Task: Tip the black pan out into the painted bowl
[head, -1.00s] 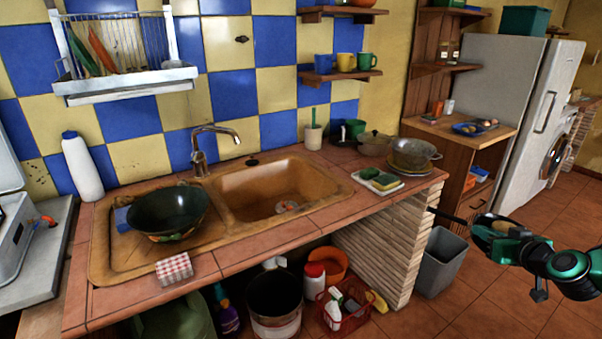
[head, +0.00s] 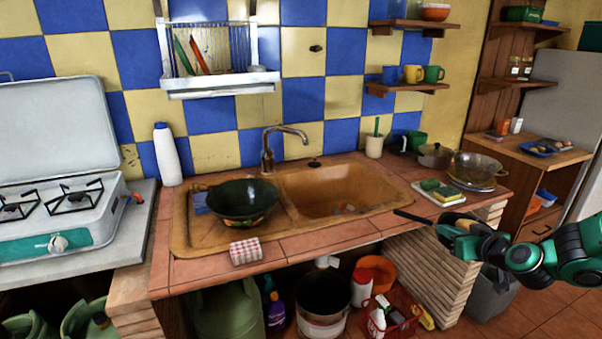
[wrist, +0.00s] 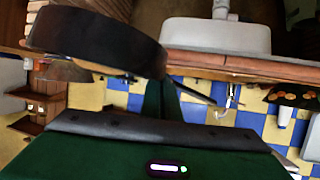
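The painted bowl (head: 243,201), dark inside with a coloured pattern low on its outside, stands on the drainboard left of the sink basin. A thin black handle (head: 411,216) sticks out left of my gripper in the head view.
The sink basin (head: 335,190), tap (head: 268,150), sponges on a tray (head: 437,193) and a metal colander (head: 477,168) lie along the counter. A checked cloth block (head: 245,251) sits before the bowl. A stove (head: 55,215) stands left.

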